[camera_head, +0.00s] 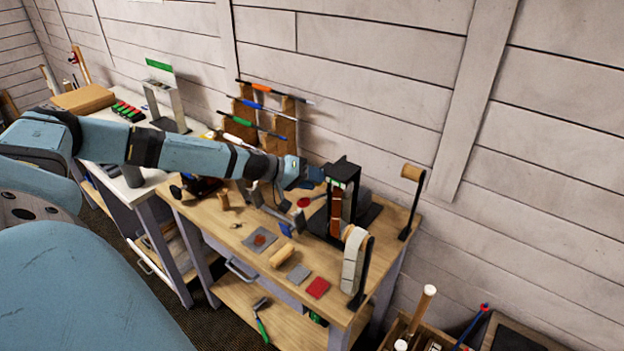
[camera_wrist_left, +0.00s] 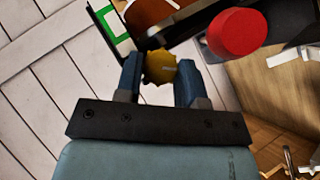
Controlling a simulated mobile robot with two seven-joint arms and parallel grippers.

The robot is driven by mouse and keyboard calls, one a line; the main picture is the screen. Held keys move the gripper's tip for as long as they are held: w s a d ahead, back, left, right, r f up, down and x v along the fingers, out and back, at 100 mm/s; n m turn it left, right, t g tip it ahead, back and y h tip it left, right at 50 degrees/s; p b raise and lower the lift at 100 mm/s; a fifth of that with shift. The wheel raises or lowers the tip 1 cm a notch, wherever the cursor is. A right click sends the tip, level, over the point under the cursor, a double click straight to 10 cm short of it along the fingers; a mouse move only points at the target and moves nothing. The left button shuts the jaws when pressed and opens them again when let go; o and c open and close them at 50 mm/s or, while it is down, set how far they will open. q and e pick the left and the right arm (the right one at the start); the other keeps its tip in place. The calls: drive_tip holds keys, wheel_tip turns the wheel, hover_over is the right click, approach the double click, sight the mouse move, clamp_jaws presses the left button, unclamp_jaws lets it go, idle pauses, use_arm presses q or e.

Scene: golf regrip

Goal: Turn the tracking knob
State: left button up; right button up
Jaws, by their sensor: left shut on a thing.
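The tracking knob (camera_wrist_left: 159,68) is a yellow-gold knob with a notched rim, seen in the left wrist view. It sits against a dark machine (camera_head: 345,172), which stands upright on the wooden bench in the head view. My left gripper (camera_head: 318,175) reaches in from the left to the side of this machine. In the left wrist view its two blue fingers (camera_wrist_left: 160,82) are shut on the knob, one on each side. In the head view the knob is hidden by my gripper. My right gripper is not in view.
A red round cap (camera_wrist_left: 237,34) is close beside the right finger. The wooden bench (camera_head: 225,235) holds pads, a roller and tools. Reel stands (camera_head: 411,203) are at its right end. Golf shafts (camera_head: 262,106) rest on a rack behind my arm, near the plank wall.

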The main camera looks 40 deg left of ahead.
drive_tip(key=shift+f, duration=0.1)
use_arm(q)
drive_tip(key=o, duration=0.6)
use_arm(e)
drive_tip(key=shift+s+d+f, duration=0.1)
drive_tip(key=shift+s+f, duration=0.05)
use_arm(q)
drive_tip(key=shift+f+n+h, duration=0.15)
drive_tip(key=shift+n+h, duration=0.15)
drive_tip(key=shift+h, duration=0.1)
